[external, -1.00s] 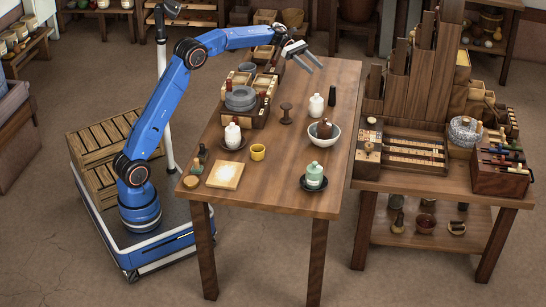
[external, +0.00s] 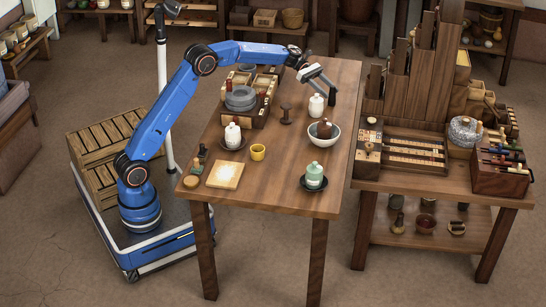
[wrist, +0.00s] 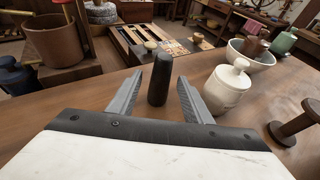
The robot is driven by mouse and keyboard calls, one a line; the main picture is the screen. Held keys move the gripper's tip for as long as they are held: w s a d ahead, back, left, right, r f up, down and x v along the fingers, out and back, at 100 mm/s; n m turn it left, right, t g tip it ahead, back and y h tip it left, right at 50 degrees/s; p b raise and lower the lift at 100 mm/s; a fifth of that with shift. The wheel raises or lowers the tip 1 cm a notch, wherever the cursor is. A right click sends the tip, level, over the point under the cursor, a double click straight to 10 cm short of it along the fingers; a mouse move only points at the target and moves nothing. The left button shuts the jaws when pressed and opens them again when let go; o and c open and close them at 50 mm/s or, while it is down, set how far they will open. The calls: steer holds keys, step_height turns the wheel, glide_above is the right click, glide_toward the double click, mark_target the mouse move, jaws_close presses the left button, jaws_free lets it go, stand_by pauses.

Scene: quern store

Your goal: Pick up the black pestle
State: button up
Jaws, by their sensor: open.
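The black pestle (wrist: 159,82) stands upright on the wooden table (external: 262,180). In the wrist view it shows between and just beyond the two grey fingers of my gripper (wrist: 160,77), which are apart and not touching it. In the external view my gripper (external: 328,85) is low over the far right part of the table, and it mostly hides the pestle there. My gripper is open and empty.
A white lidded jar (wrist: 228,86) stands close to the right finger. A dark wooden spool (wrist: 297,124) is further right. A white bowl (wrist: 250,54) holding a brown vessel and a green jar (external: 314,175) stand beyond. A side bench (external: 430,180) stands right.

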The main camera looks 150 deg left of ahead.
mark_target(338, 108)
steer(key=shift+x, duration=3.45)
steer(key=shift+r, duration=0.1)
steer(key=c, duration=1.1)
